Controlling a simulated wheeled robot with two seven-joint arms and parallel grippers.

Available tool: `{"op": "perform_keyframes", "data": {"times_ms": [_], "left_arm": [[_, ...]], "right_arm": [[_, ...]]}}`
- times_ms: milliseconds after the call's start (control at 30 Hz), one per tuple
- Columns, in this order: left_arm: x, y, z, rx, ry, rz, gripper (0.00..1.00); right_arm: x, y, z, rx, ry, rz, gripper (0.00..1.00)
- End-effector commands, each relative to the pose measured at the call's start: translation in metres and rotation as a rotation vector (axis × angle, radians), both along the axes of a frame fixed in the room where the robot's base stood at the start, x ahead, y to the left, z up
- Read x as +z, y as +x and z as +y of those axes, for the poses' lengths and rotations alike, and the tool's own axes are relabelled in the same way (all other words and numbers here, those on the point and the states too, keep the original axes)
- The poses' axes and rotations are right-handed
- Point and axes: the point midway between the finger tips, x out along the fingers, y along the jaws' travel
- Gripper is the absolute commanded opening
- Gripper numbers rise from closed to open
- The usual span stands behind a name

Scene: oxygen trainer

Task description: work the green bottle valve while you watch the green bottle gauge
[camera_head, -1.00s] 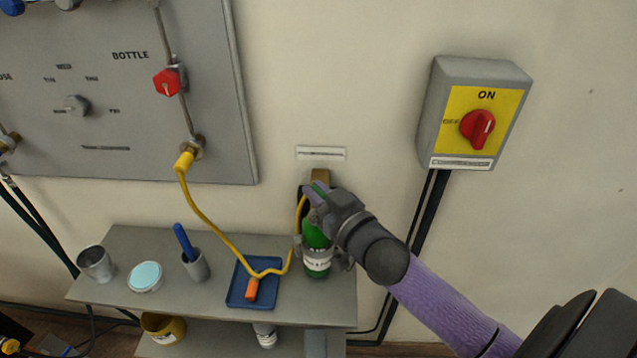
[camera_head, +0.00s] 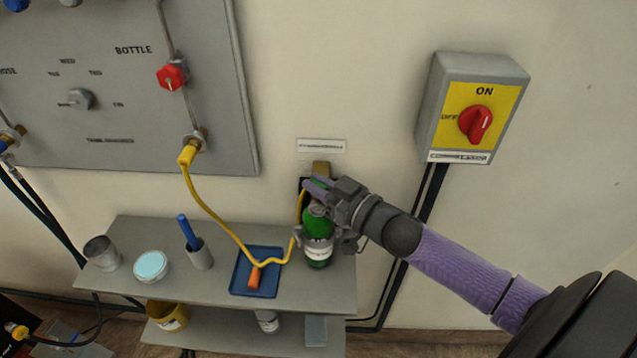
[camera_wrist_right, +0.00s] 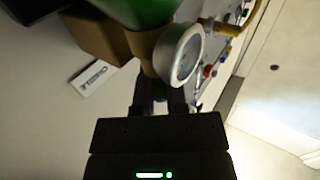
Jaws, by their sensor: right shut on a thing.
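The green bottle (camera_head: 318,225) stands upright at the right end of the grey shelf, with a white label on its lower part. My right gripper (camera_head: 318,188) is at the top of the bottle and is shut on its valve, which the fingers mostly hide in the head view. In the right wrist view the green bottle (camera_wrist_right: 138,10) shows at the top edge. The round, pale-rimmed gauge (camera_wrist_right: 180,55) is beside the right gripper's fingers (camera_wrist_right: 158,100); its face is seen at a steep angle and I cannot read it. My left gripper is not in view.
A yellow hose (camera_head: 215,222) runs from the grey panel (camera_head: 225,110) to the bottle's top. The shelf (camera_head: 215,285) holds a blue tray (camera_head: 240,284) with an orange-handled thing, cups and a round dish. A switch box (camera_head: 440,100) is on the wall at right.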

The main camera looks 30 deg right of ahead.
Motion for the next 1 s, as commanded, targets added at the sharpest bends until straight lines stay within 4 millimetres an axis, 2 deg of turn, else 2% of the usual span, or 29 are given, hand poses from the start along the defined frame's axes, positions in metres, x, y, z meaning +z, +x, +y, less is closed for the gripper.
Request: {"op": "perform_keyframes", "data": {"times_ms": [67,100,233,567,667,1000], "left_arm": [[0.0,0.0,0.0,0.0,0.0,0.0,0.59],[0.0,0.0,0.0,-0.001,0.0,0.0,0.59],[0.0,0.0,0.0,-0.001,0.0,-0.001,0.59],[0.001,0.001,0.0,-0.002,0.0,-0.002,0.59],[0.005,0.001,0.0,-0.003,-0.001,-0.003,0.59],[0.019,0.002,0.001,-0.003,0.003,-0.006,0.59]], "right_arm": [[0.0,0.0,0.0,0.0,0.0,0.0,0.0],[0.0,0.0,0.0,0.0,0.001,0.0,0.24],[0.0,0.0,0.0,0.0,0.0,0.0,0.51],[0.0,-0.003,-0.001,-0.001,0.001,0.001,0.51],[0.0,-0.016,-0.005,-0.001,0.002,0.004,0.51],[0.0,-0.081,-0.025,-0.001,0.001,0.004,0.51]]}}
